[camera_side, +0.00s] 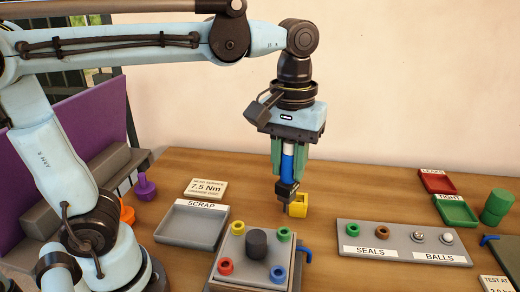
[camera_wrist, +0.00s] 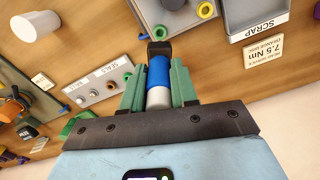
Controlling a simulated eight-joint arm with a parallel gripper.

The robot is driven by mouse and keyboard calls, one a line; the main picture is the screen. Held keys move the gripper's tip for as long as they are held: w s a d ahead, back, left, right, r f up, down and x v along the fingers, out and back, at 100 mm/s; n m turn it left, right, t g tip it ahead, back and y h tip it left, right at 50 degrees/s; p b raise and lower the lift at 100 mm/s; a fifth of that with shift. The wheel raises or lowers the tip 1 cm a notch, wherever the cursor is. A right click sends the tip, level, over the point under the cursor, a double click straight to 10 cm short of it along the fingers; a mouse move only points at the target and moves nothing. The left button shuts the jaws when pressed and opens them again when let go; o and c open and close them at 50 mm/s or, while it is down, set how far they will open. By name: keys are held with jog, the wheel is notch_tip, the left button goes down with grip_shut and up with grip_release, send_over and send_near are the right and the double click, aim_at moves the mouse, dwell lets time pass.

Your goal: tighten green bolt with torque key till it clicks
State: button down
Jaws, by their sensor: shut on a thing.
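My gripper (camera_side: 287,168) has its two green fingers shut on the torque key (camera_side: 287,158), which has a blue and white handle and a dark head. It hangs about upright above the table, behind the bolt block. The key also shows in the wrist view (camera_wrist: 158,72), between the fingers (camera_wrist: 157,85). The green bolt (camera_side: 284,234) sits at the back right corner of the grey block (camera_side: 247,272). The key's head is apart from the bolt, up and behind it. Part of the block lies beyond the wrist view's top edge.
A yellow holder (camera_side: 299,205) stands close beside the key's head. The block also carries a yellow, a red and a blue ring and a dark central knob (camera_side: 257,243). The scrap tray (camera_side: 190,227) is left; the seals and balls tray (camera_side: 403,243) is right.

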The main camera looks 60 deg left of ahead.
aim_at(290, 141)
jog(key=shift+f, duration=2)
jog(key=shift+f, duration=1.05)
jog(key=c, duration=0.8)
grip_release()
notch_tip(290, 141, up, 12)
